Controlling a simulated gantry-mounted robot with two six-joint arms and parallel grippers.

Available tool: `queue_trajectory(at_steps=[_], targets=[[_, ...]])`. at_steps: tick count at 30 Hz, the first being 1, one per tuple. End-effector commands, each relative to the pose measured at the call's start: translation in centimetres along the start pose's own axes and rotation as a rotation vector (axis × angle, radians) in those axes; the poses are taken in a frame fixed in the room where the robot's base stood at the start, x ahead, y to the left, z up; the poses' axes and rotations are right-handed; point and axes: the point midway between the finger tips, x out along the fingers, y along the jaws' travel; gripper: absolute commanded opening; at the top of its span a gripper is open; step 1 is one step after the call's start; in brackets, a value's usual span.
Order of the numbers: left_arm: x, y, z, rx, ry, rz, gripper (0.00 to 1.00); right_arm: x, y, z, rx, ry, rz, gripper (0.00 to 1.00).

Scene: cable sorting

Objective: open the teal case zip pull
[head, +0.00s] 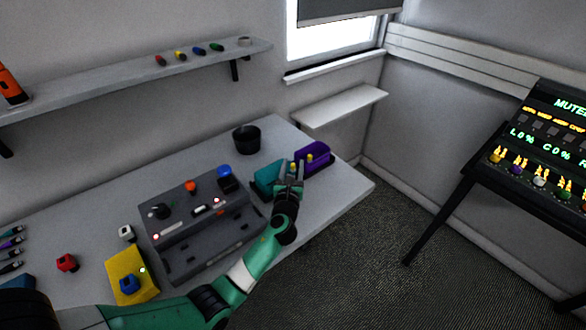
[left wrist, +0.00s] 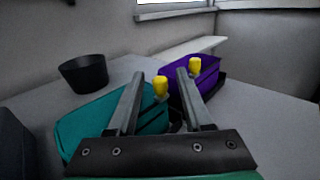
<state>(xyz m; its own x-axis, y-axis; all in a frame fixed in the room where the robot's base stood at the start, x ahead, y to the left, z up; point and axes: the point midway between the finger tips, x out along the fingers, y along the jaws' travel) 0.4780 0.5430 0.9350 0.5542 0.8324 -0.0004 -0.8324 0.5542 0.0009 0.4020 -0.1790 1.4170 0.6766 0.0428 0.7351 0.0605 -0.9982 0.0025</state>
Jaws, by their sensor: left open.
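The teal case (head: 266,179) stands near the right end of the table, and it also shows in the left wrist view (left wrist: 90,130). A yellow zip pull (left wrist: 160,86) stands at its right end. My left gripper (head: 291,167) is open at the right side of the teal case. In the left wrist view the yellow pull appears in the gap between the fingers (left wrist: 159,76). I cannot tell how far beyond the fingertips it is. The gripper partly hides the case's right end. My right gripper is not in view.
A purple case (head: 318,155) with its own yellow pull (left wrist: 195,66) stands just right of the teal one. A black cup (head: 246,140) stands behind. A grey control box (head: 190,245) lies to the left. The table's right corner is clear.

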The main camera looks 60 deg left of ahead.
Motion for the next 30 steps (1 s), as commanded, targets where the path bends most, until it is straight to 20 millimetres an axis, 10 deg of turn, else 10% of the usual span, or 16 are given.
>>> queue_trajectory(at_steps=[4,12,30], targets=[[-0.03,-0.01,0.04,0.000,0.000,0.000,0.49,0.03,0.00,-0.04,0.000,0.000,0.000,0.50],[-0.06,-0.02,0.04,-0.001,0.000,0.000,0.00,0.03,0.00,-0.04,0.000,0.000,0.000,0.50],[-0.07,-0.04,0.04,-0.001,0.000,-0.001,0.00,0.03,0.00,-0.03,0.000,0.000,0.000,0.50]])
